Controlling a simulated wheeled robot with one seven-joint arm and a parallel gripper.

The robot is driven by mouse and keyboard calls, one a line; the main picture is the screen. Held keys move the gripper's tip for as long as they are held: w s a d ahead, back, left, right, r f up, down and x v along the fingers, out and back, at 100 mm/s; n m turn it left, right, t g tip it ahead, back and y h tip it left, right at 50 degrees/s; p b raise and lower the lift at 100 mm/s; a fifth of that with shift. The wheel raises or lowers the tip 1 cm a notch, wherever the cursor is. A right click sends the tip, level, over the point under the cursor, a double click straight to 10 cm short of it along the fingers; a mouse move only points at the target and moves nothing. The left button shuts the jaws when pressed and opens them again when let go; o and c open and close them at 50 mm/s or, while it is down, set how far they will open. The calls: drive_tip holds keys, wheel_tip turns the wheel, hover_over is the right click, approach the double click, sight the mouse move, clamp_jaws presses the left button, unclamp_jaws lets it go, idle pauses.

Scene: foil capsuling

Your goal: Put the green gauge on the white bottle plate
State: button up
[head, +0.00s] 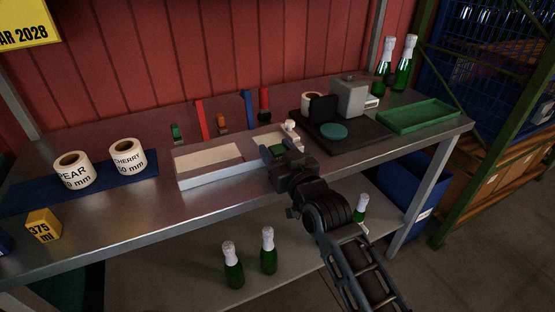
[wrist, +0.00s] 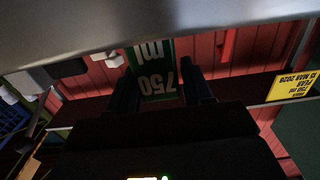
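The green gauge (wrist: 157,80), a block marked "750 ml", sits between the two fingers of my gripper (wrist: 162,92) in the wrist view, its lettering upside down. In the head view my gripper (head: 278,153) is over the front of the bench at its middle, and only a small green part of the gauge (head: 278,150) shows between the fingers. My gripper looks shut on it. A white plate (head: 262,142) lies right behind and beside the gripper. Whether the gauge touches this plate is hidden by the fingers.
A dark base (head: 350,140) with a grey machine (head: 350,97) and a green tray (head: 420,115) stand to the right. Label rolls (head: 73,170) and a yellow 375 ml block (head: 43,226) are at left. Bottles stand on the lower shelf.

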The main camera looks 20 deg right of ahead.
drive_tip(key=c, duration=0.8)
drive_tip(key=shift+r, duration=0.1)
